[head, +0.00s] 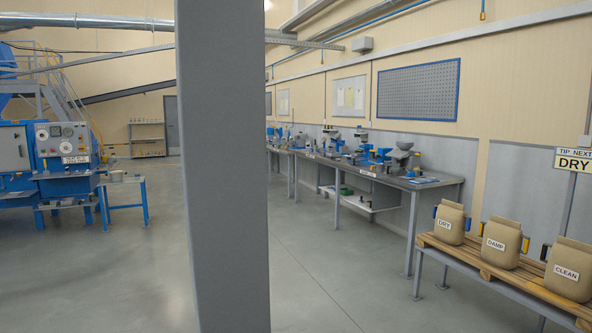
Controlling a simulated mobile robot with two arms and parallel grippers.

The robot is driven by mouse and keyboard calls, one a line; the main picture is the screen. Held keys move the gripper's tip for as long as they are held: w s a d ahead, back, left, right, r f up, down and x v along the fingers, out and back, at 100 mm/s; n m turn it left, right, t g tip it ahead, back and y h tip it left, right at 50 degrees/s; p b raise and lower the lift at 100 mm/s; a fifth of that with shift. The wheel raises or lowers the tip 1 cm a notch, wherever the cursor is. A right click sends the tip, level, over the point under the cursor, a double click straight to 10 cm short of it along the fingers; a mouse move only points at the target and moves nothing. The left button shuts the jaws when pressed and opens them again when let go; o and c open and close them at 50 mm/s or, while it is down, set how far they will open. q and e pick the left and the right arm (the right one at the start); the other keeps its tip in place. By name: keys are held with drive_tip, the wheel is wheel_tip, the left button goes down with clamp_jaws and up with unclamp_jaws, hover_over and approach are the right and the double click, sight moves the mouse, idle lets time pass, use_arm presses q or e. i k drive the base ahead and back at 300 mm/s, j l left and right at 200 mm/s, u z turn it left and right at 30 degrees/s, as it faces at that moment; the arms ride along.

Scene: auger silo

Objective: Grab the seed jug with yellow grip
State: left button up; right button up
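I cannot make out a seed jug with a yellow grip for certain. Three tan sacks stand upright on a wooden pallet (470,258) at the right, labelled DRY (452,223), DAMP (502,243) and CLEAN (569,270). Small coloured grips stick out beside them, some blue and some apparently yellow, too small to tell clearly. Several blue and grey items stand on the long workbench (425,184) along the right wall, too small to tell apart. Neither of my grippers is in view.
A wide grey post (222,170) stands close in front and hides the middle of the room. Blue machines (65,160) and a small blue-legged table (122,181) stand at the left. A sign reading DRY (576,160) is at the right. The floor (330,270) before the workbench is clear.

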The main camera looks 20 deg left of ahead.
sight(379, 166)
drive_tip(key=j+u, duration=0.35)
drive_tip(key=i+j+u, duration=0.1)
drive_tip(key=j+u, duration=0.3)
drive_tip(key=i+j+u, duration=0.15)
drive_tip(key=j+u, duration=0.2)
drive_tip(key=j, duration=0.15)
drive_tip(key=i+j+u, duration=0.2)
drive_tip(key=j+u, duration=0.15)
drive_tip(key=i+j, duration=0.35)
drive_tip(key=i, duration=0.2)
drive_tip(key=i+j, duration=0.3)
drive_tip(key=i, duration=0.2)
drive_tip(key=i+l+z, duration=0.3)
drive_tip(key=i+z, duration=0.15)
drive_tip(key=i, duration=0.3)
drive_tip(key=i+z, duration=0.5)
drive_tip(key=i, duration=0.3)
drive_tip(key=i+j+z, duration=0.2)
drive_tip(key=i+z, duration=0.25)
drive_tip(key=i, duration=0.3)
drive_tip(key=i+z, duration=0.1)
drive_tip(key=i, duration=3.1)
